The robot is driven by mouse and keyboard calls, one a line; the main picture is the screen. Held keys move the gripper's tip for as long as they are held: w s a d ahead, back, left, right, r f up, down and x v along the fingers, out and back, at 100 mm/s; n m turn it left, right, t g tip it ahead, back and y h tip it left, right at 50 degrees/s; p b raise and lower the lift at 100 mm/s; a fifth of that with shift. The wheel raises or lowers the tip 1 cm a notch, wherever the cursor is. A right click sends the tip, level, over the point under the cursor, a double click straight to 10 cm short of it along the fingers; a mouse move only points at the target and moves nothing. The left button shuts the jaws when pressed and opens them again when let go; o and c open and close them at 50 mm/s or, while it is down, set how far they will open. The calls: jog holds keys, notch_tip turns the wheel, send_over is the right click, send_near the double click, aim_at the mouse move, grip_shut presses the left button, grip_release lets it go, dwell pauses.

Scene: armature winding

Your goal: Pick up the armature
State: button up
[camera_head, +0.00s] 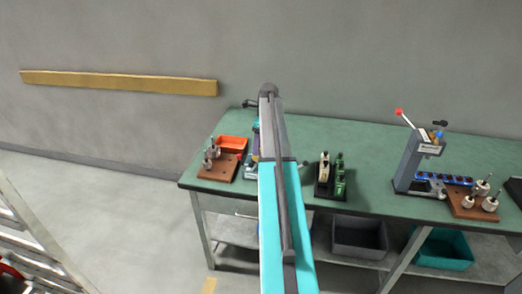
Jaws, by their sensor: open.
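Several small metal armatures with upright shafts stand on two brown boards on the green workbench (375,150). The left group (210,153) stands on the left board (222,173), near the bench's left end. The right group (489,203) stands on the right board (461,205), near the front edge at the right. Which armature the task means, I cannot tell. My teal and grey arm or column rises through the middle of the view and hides part of the bench. I cannot make out my gripper in this view.
An orange bin (233,143) sits behind the left board. A dark rack with green and cream items (330,177) stands right of my column. A grey press with a red-tipped lever (414,158) stands further right. Grey (359,240) and teal (443,252) bins sit below. The bench is clear between rack and press.

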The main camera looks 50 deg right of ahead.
jog(key=shift+c, duration=0.2)
jog(key=c, duration=1.4)
jog(key=shift+r, duration=0.1)
jog(key=shift+w+r+b, duration=0.1)
jog(key=shift+r+b, duration=0.6)
jog(key=shift+r, duration=0.6)
jog(key=shift+s+a+r, duration=0.25)
jog(key=shift+s+r, duration=0.1)
jog(key=shift+s, duration=0.1)
jog(key=s+a+b, duration=0.1)
jog(key=s+a, duration=0.1)
jog(key=s, duration=0.2)
jog(key=s+a+r+b, duration=0.1)
jog(key=s+a, duration=0.1)
jog(key=s, duration=0.3)
jog(key=s+a+b, duration=0.2)
jog(key=s+a, duration=0.1)
jog(key=s, duration=0.1)
jog(key=shift+s+r, duration=0.15)
jog(key=shift+r, duration=0.1)
